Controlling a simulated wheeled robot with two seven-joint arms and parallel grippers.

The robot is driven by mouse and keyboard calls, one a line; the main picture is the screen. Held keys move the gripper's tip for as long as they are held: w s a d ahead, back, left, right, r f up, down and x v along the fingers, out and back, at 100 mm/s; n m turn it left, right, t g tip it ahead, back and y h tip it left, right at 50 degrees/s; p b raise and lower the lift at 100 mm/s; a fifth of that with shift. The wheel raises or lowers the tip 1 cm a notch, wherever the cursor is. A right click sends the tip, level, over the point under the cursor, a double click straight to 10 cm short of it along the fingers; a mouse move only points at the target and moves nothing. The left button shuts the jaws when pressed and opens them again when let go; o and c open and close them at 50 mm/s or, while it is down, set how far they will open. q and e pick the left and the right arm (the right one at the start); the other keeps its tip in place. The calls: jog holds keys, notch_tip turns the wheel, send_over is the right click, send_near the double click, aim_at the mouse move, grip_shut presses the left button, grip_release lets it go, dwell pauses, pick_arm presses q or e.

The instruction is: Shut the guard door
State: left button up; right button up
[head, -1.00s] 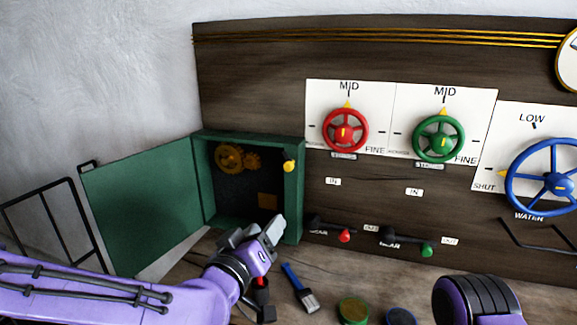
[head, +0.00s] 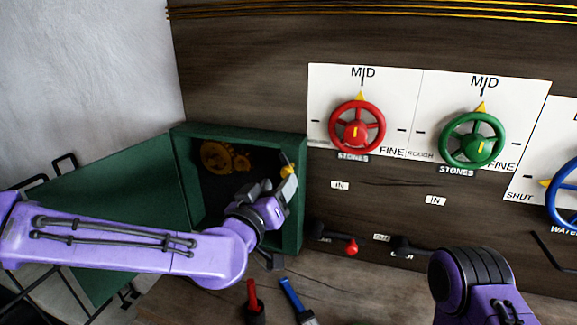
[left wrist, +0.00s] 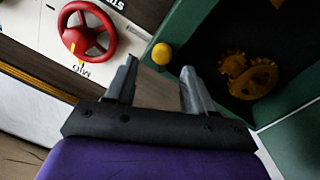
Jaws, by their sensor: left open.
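The green guard door (head: 120,185) stands wide open to the left of its green box (head: 292,225), partly hidden behind my left arm. Yellow-brown gears (head: 215,158) show inside the open box. A yellow knob (head: 288,170) sits at the box's right edge; it also shows in the left wrist view (left wrist: 161,53). My left gripper (head: 284,176) is open at the box's right side, close to the knob. In the left wrist view the knob appears between and beyond the two fingertips; contact cannot be told. My right gripper is out of view.
A red handwheel (head: 357,126) and a green handwheel (head: 472,140) are on the panel right of the box. A red-knobbed lever (head: 351,246) sits below them. A red-handled tool (head: 252,295) and a blue-handled brush (head: 291,295) lie on the bench.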

aim_at(285, 175)
pick_arm(q)
jog(key=p+x, duration=0.1)
jog(key=x, duration=0.6)
jog(key=shift+a+f+p, duration=0.15)
jog(key=shift+p, duration=0.2)
jog(key=shift+s, duration=0.1)
grip_shut()
jog(key=shift+m, duration=0.3)
jog(key=shift+m+p, duration=0.6)
jog(key=shift+m, duration=0.6)
jog(key=shift+m+p, duration=0.3)
jog(key=shift+m, duration=1.2)
